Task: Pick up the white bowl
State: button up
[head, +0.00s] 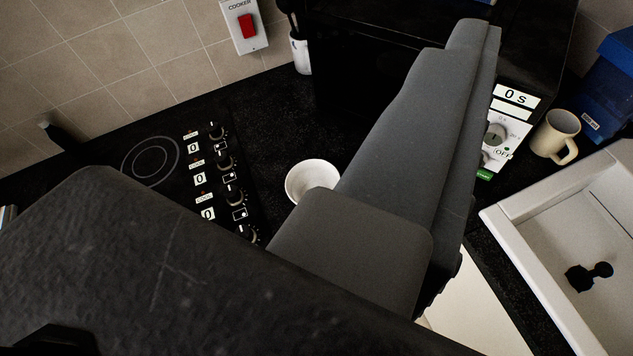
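The white bowl (312,179) sits on the black worktop, to the right of the hob controls. It is round and looks upright and empty. Its lower right edge is hidden behind a large grey part of my own body (410,150), which crosses the middle of the view. I cannot tell whether that grey part touches the bowl or only passes in front of it. A large dark part, likely mine too, fills the lower left. I cannot make out two separate fingertips, so the state of my gripper is unclear. Nothing is seen held.
The black hob (150,160) with several knobs lies left of the bowl. A dark microwave (512,129) stands at the upper right, with a cream mug (553,135) beside it. A white sink (600,240) is at the right. Worktop above the bowl is clear.

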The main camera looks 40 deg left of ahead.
aim_at(307, 175)
jog(key=u, duration=1.55)
jog(key=k, duration=1.15)
jog(key=z, duration=1.05)
jog(key=i, duration=1)
